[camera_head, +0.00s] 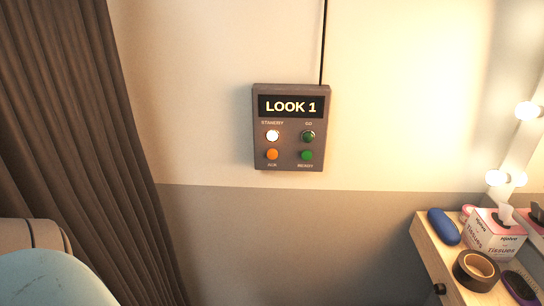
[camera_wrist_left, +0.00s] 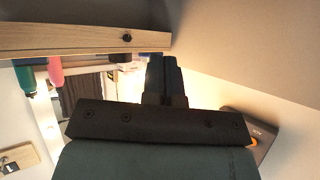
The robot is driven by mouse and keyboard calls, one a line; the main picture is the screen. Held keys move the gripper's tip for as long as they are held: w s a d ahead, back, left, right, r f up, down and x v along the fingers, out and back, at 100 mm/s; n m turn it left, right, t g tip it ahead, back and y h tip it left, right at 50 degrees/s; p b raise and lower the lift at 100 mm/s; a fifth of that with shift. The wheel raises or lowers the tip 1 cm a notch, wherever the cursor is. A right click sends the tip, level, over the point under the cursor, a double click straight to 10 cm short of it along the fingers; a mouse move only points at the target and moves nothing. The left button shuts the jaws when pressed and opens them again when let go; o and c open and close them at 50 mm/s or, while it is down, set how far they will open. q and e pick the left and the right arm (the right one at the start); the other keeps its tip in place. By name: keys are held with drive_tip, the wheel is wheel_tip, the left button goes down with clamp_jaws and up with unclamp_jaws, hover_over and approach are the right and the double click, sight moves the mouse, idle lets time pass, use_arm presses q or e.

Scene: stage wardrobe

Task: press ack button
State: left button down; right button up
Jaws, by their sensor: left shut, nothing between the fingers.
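The grey control panel (camera_head: 291,163) hangs on the wall in the head view and shows LOOK 1 on its screen. The orange ACK button (camera_head: 272,154) is at its lower left, below a lit white STANDBY light (camera_head: 272,136). A green GO light (camera_head: 308,136) and a green READY button (camera_head: 306,155) are on the right side. In the left wrist view my left gripper (camera_wrist_left: 166,78) is shut and empty. A corner of the panel (camera_wrist_left: 262,130) with an orange button (camera_wrist_left: 253,141) shows at the right, partly hidden behind the gripper body. My right gripper is not in view.
A dark curtain (camera_head: 80,130) hangs at the left. A wooden table (camera_head: 428,243) at the lower right holds a tissue box (camera_head: 493,235), a tape roll (camera_head: 476,270) and a blue case (camera_head: 443,226). The wall around the panel is clear, apart from a cable (camera_head: 323,45) above it.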

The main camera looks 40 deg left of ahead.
sight(272, 154)
use_arm(q)
drive_tip(key=w+a+r+m+t+y+b, duration=0.35)
drive_tip(key=w+a+r+m+t, duration=0.6)
drive_tip(key=w+a+r, duration=0.8)
drive_tip(key=w+a+r+m+t+b, duration=0.1)
drive_tip(key=a+r+m, duration=0.2)
drive_tip(key=r, duration=0.3)
drive_tip(key=w+a+r+m+t+h+b, duration=0.1)
drive_tip(key=a+r+m, duration=0.2)
drive_tip(key=r+m, duration=0.2)
drive_tip(key=shift+w+a+r+m, duration=0.25)
drive_tip(key=shift+a+r+m, duration=0.05)
drive_tip(key=shift+r+m, duration=0.05)
drive_tip(key=shift+w, duration=0.1)
drive_tip(key=w+a+b, duration=0.1)
drive_tip(key=w+a, duration=0.1)
drive_tip(key=w, duration=0.1)
drive_tip(key=w+a+b, duration=0.1)
drive_tip(key=w+a, duration=0.2)
drive_tip(key=shift+w+a, duration=0.3)
